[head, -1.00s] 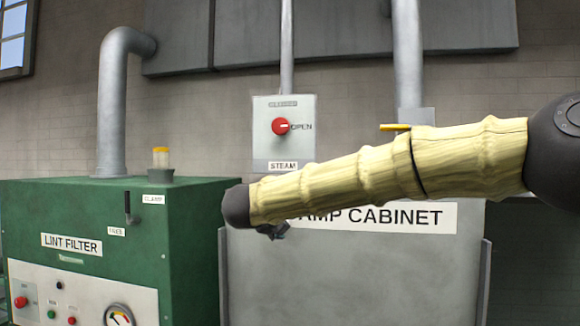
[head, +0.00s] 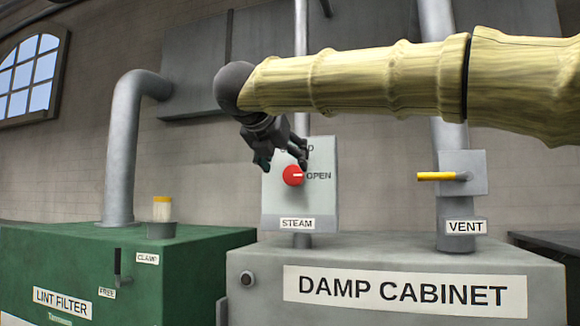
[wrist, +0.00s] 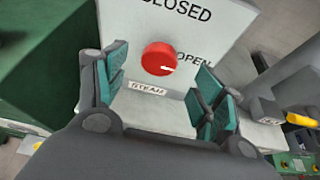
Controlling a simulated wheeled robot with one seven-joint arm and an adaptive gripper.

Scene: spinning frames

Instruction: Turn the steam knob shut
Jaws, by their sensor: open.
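The red steam knob (head: 293,175) sits on a pale grey panel (head: 322,200) labelled STEAM, with OPEN to its right. Its white mark points right, toward OPEN. In the wrist view the knob (wrist: 159,59) lies beyond and between my fingers, and the word CLOSED stands above it on the panel. My gripper (head: 283,160) is in front of the panel, just above and left of the knob in the head view. It is open and empty; its teal-padded fingers also show in the wrist view (wrist: 160,90), apart from the knob. My gripper partly hides the CLOSED label in the head view.
A yellow vent lever (head: 436,176) sticks out left from its mount, right of the panel. The damp cabinet (head: 405,257) stands below. The green lint filter (head: 200,265) with a capped jar (head: 162,210) is at left.

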